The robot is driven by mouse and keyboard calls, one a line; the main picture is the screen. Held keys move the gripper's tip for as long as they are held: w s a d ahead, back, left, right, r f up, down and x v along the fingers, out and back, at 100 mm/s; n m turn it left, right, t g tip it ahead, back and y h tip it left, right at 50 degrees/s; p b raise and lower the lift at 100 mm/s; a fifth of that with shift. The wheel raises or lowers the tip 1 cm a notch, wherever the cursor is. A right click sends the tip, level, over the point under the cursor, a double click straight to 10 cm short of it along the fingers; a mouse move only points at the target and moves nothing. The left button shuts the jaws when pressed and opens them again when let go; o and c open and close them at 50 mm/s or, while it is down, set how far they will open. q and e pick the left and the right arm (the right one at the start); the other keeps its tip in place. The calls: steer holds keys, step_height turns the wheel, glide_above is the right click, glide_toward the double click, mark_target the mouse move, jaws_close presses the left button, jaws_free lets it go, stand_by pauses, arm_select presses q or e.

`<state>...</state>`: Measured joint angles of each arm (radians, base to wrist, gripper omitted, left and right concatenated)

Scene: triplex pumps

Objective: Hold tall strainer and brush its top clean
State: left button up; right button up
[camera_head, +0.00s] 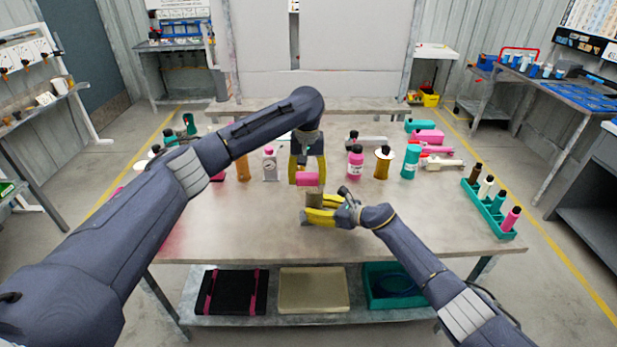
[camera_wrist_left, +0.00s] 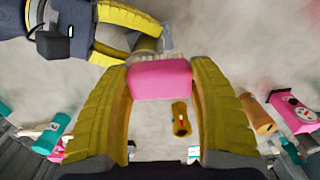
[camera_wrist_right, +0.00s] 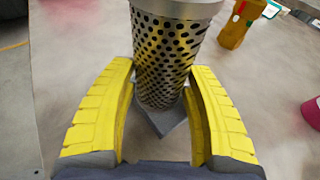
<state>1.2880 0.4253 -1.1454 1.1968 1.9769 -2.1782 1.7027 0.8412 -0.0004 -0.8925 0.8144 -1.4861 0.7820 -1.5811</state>
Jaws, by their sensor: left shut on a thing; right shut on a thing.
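The tall strainer (camera_wrist_right: 168,50) is a perforated grey metal cylinder with a plain rim and a square base, upright at the table's middle. It shows small in the head view (camera_head: 314,200). My right gripper (camera_head: 318,214) has its yellow fingers around the strainer's lower body, one on each side. My left gripper (camera_head: 307,172) is above it, shut on the pink handle of the brush (camera_wrist_left: 160,80). Pale bristles show past the handle in the left wrist view, close to the strainer's top. I cannot tell whether they touch it. The brush is out of the right wrist view.
Behind the grippers stand a pink bottle (camera_head: 356,162), a yellow dark-topped container (camera_head: 382,164) and a teal cylinder (camera_head: 410,162). A teal rack (camera_head: 488,208) with several upright items sits at the right edge. The table's front left is clear.

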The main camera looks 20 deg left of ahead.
arm_select(q)
steer(key=shift+w+d, duration=0.85)
steer(key=shift+d, duration=0.2)
steer(key=shift+w+d, duration=0.85)
steer(key=shift+d, duration=0.2)
steer(key=shift+f, duration=0.1)
steer(key=shift+s+a, duration=1.05)
steer(key=shift+a, duration=0.15)
steer(key=shift+s+a, duration=1)
steer(key=shift+a, duration=0.2)
steer(key=shift+w+d, duration=0.2)
steer(key=shift+d, duration=0.1)
steer(key=w+d+r, duration=0.1)
steer(key=d, duration=0.1)
steer(key=w+d+r, duration=0.2)
steer(key=shift+w+d+r, duration=0.15)
steer(key=shift+w, duration=0.15)
step_height(320, 180, up, 5)
